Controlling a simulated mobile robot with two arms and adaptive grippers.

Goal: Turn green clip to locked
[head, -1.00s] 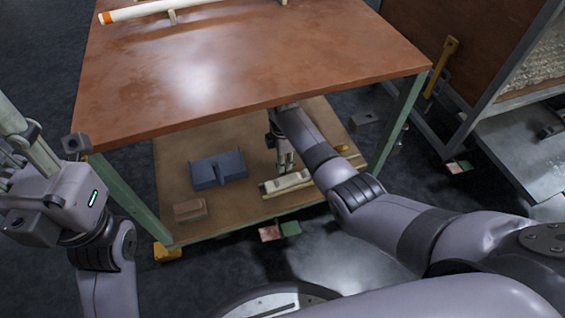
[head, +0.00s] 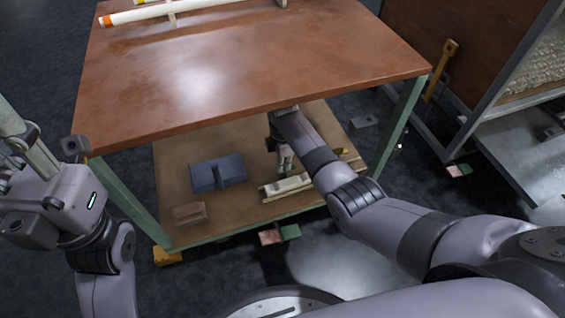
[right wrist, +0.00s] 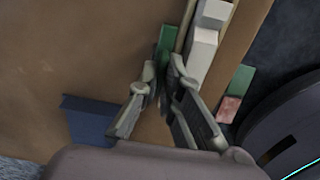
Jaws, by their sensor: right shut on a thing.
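A small green piece, which I take for the green clip (right wrist: 166,43), shows in the right wrist view beside a long pale bar with white blocks. My right gripper (right wrist: 163,77) is shut on it at the fingertips. In the head view my right gripper (head: 286,168) reaches under the tabletop to the lower shelf, beside the white-blocked fixture (head: 287,187); the clip is not clear there. The clip's turned position cannot be told. My left gripper (head: 20,140) is at the left edge, away from the clip, with its fingers unclear.
The brown tabletop (head: 250,65) overhangs my right arm. A blue block (head: 217,173) and a brown block (head: 189,213) are on the lower shelf (head: 235,217). A table leg (head: 400,125) stands to the right.

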